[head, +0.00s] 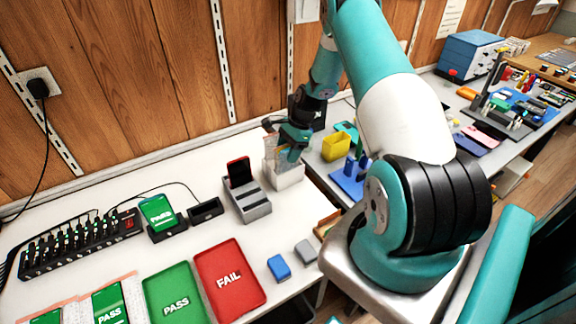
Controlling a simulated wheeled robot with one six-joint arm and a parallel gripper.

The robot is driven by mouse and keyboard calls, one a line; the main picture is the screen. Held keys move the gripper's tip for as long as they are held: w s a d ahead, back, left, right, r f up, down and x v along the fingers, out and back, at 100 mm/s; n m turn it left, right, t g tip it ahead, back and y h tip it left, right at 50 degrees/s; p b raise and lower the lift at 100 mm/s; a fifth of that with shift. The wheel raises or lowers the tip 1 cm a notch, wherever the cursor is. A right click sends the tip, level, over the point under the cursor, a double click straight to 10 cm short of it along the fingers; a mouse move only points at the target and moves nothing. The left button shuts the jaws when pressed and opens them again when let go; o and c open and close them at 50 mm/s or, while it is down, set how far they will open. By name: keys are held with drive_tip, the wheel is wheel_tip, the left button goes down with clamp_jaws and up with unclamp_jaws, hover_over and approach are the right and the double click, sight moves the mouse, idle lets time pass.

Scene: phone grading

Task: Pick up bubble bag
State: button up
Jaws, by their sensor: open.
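Translucent bags (270,146), which look like the bubble bags, stand upright in a white box (287,178) near the back of the white bench. My gripper (289,150) is over this box, right at the top of the bags. It is open. Its fingers partly cover the bags, and I cannot tell whether a bag lies between them or touches them. Pinkish wrap that may also be bubble bags (70,308) lies at the front left, under green-screened phones.
A grey stand (246,200) with a dark phone is left of the box. A green PASS tray (176,296) and red FAIL tray (229,280) lie in front. A blue block (279,268) and a grey block (306,251) sit at the front. A yellow bin (336,146) is to the right.

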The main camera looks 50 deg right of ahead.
clamp_jaws()
